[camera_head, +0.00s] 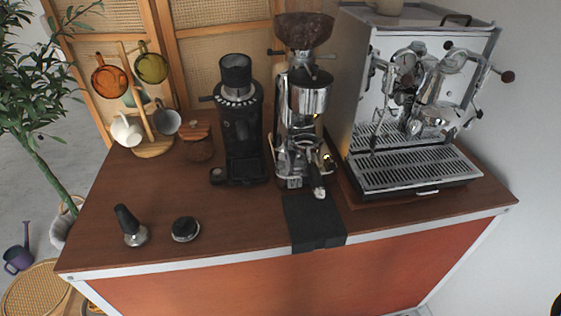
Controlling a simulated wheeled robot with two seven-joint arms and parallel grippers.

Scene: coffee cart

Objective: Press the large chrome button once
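I cannot make out a large chrome button for certain in the head view. The chrome grinder (308,100) stands at the middle of the cart top, with a dark bean hopper on top and small bright parts low on its front. The espresso machine (345,100) stands right of it, with chrome fittings and a drip tray (415,170). Any button on either is too small to tell. Neither of my grippers can be identified in view. A dark sliver at the bottom right corner is too cut off to name.
A black grinder (240,125) stands left of the chrome one. A tamper (131,228) and a round black-topped tool (185,229) stand at the front left. A black mat (315,222) hangs over the front edge. A mug tree (152,148) stands at the back left.

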